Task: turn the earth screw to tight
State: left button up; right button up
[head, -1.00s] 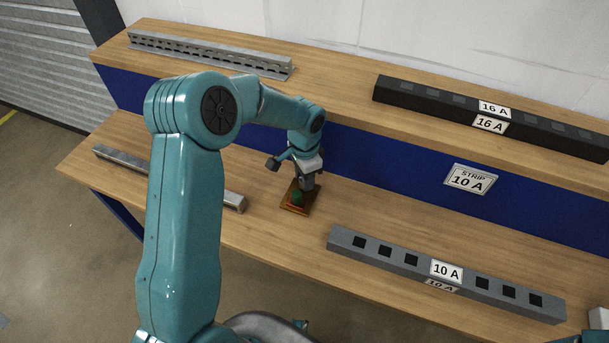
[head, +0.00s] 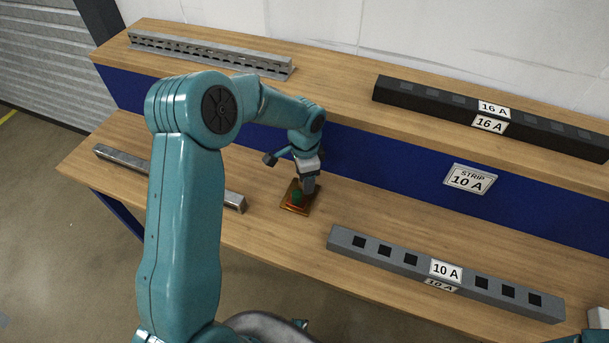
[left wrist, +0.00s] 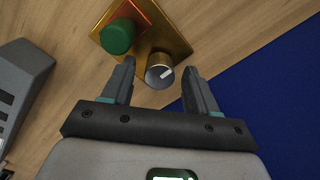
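The earth screw looks to be the round grey knob (left wrist: 160,74) with a white mark, on a brass plate (left wrist: 178,42) in the left wrist view. A green knob (left wrist: 117,37) on an orange-brown base stands beside it on the same plate. In the head view the plate (head: 289,207) lies on the lower wooden shelf, and the grey knob is hidden by my gripper. My left gripper (left wrist: 160,80) is open, with one finger on each side of the grey knob; contact is not visible.
A grey 10 A strip (head: 400,262) lies on the lower shelf to the right, and a metal bar (head: 233,200) lies to the left. A black 16 A strip (head: 450,97) and a slotted rail (head: 210,55) lie on the upper shelf. A blue panel (head: 390,175) rises behind the plate.

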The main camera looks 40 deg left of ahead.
pick_arm(q)
notch_tip(320, 180, up, 16)
jog(key=shift+r+p, duration=0.2)
jog(key=shift+p, duration=0.1)
dwell(0.3)
dwell(0.4)
